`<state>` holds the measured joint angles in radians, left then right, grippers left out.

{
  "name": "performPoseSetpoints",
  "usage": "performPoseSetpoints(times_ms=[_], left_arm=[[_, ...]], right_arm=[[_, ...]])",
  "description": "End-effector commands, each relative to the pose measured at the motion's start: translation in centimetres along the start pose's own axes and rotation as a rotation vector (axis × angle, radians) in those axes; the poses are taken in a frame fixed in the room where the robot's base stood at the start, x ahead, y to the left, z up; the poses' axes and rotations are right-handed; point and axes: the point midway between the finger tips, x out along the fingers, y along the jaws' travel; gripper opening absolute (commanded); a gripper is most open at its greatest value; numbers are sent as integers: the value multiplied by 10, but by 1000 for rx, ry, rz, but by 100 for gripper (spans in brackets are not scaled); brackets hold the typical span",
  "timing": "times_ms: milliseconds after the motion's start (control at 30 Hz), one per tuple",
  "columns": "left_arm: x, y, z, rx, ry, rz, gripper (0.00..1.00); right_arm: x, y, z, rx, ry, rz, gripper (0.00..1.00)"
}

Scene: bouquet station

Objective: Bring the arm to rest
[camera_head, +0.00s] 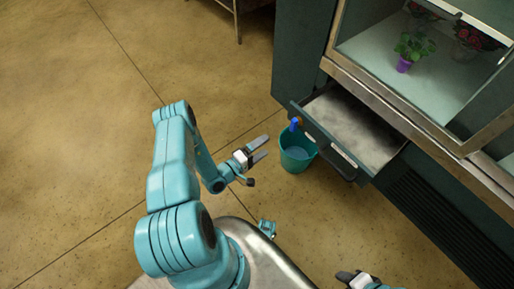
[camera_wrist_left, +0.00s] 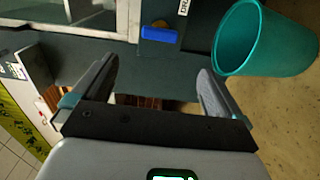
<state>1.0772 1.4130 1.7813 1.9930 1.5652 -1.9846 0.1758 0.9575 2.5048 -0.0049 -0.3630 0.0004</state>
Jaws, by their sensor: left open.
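My left arm comes in from the left in the head view. My left gripper (camera_head: 262,148) is open and empty, above the floor to the left of a teal bucket (camera_head: 297,158). In the left wrist view my left gripper (camera_wrist_left: 160,88) shows its two fingers spread wide with nothing between them. The teal bucket also shows there at the upper right (camera_wrist_left: 262,42), apart from the fingers. My right gripper (camera_head: 352,277) shows only in part at the bottom edge of the head view, so its jaw state is unclear.
An open, empty-looking drawer (camera_head: 352,130) juts from a dark cabinet beside the bucket. A blue object (camera_head: 295,124) is at the drawer's front. Above is a display case with a plant in a purple pot (camera_head: 404,65) and red flowers (camera_head: 474,37). The floor at left is clear.

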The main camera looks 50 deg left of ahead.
Motion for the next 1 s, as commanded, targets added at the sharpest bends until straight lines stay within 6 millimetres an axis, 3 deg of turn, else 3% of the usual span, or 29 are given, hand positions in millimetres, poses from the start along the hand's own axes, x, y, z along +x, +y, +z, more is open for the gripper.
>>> performPoseSetpoints(times_ms=[200,767,867,967,1000], left_arm=[[-19,0,0,0,1,0,100],[-20,0,1,-1,-4,0,100],[-14,2,18,-39,-79,-14,100],[-4,8,70,-142,-296,-75,100],[-4,12,99,-192,-421,-123,100]], right_arm=[[-4,-1,0,0,0,0,43],[-3,-1,0,0,0,0,43],[-4,-1,0,0,0,0,43],[-4,-1,0,0,0,0,43],[-3,-1,0,0,0,0,43]])
